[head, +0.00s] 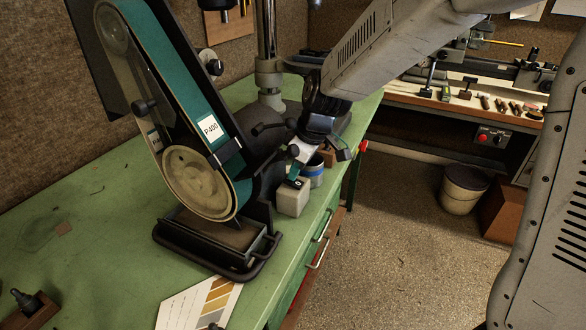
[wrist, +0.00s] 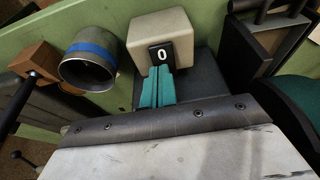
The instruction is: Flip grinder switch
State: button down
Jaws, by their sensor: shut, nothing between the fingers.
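The belt grinder (head: 185,125) with a teal belt marked P400 stands on the green bench in the head view. Its beige switch box (head: 290,201) sits low at the grinder's right side; it also shows at the top of the wrist view (wrist: 150,25). A black switch (wrist: 161,53) on the box's face shows a white 0. My gripper (head: 295,181) has teal fingers, shut together and empty. In the wrist view the fingertips (wrist: 157,72) are right at the lower edge of the switch; I cannot tell whether they touch it.
A grey cup with a blue band (head: 314,171) stands close beside the switch box, also in the wrist view (wrist: 90,62), with a wooden block (wrist: 36,60) past it. A colour card (head: 200,302) lies at the bench front. Floor to the right is clear up to a bucket (head: 463,190).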

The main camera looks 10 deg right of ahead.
jog(key=shift+s+d+f, duration=0.25)
jog(key=shift+s+d, duration=0.2)
jog(key=shift+d, duration=0.05)
jog(key=shift+r, duration=0.15)
jog(key=shift+d+r, duration=0.1)
jog(key=shift+r, duration=0.25)
jog(key=v, duration=1.9)
jog(key=shift+s+d, duration=0.25)
jog(key=shift+d, duration=0.15)
jog(key=s+d+f+m+h, duration=0.1)
jog(key=s+d+f+m, duration=0.1)
jog(key=s, duration=0.6)
jog(key=s+d+f+m+h, duration=0.1)
jog(key=s+d+f+m, duration=0.2)
jog(key=s, duration=0.6)
jog(key=s+d+f+m+g+h, duration=0.1)
jog(key=s+d+f+m, duration=0.1)
jog(key=s+d+m, duration=0.2)
jog(key=s+m, duration=0.2)
jog(key=s, duration=0.2)
jog(key=shift+s+d+f, duration=0.15)
jog(key=shift+d+f, duration=0.05)
jog(key=shift+f, duration=0.2)
